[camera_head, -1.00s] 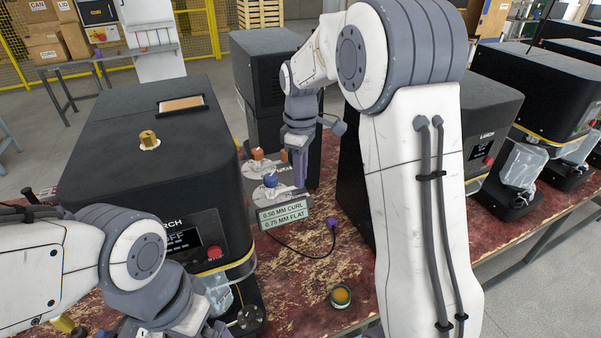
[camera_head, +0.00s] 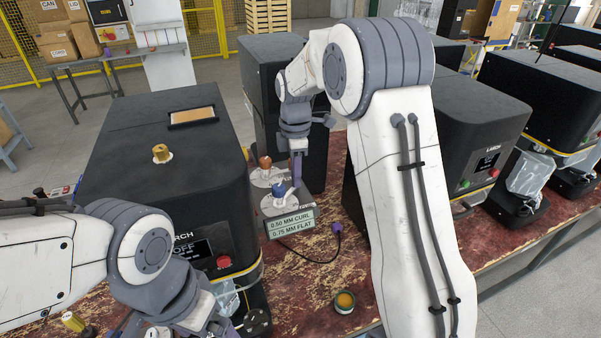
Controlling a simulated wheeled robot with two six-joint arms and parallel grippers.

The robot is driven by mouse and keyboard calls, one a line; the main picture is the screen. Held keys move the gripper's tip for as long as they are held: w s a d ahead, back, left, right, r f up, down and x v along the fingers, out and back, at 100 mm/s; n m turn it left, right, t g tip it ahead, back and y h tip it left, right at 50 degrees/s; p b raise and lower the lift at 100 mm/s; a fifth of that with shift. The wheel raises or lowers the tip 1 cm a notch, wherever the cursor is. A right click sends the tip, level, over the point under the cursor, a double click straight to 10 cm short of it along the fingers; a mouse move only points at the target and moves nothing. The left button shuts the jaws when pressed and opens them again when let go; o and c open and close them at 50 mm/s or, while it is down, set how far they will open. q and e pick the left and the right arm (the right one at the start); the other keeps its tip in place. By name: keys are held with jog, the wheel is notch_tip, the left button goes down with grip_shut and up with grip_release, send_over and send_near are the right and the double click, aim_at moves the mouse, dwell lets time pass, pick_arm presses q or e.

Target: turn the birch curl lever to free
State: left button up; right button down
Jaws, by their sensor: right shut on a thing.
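A small station on the bench carries a copper-orange knob (camera_head: 265,162) and a blue knob (camera_head: 279,189), each on a pale base. A green-white sign (camera_head: 291,223) at its front reads 0.50 MM CURL and 0.75 MM FLAT. I cannot read the word BIRCH anywhere. My right gripper (camera_head: 297,174) reaches down from above, just right of the blue knob. Its narrow purple fingers are shut on a lever part, but they hide it, and I cannot tell which lever it is. My left arm comes in at the lower left; its fingertips are out of the picture.
A black LARCH machine (camera_head: 150,140) with a brass knob (camera_head: 161,153) stands left of the station. Another black machine (camera_head: 275,70) stands behind it. Worn red bench (camera_head: 300,285) shows between.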

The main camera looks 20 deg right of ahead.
jog(key=shift+w+a+n, duration=0.4)
jog(key=shift+n, duration=0.4)
jog(key=c, duration=0.8)
grip_release()
jog(key=shift+o, duration=0.2)
jog(key=shift+w+r, duration=0.1)
jog(key=shift+r, duration=0.45)
notch_tip(320, 180, up, 10)
jog(key=b, duration=0.2)
jog(key=shift+f, duration=0.25)
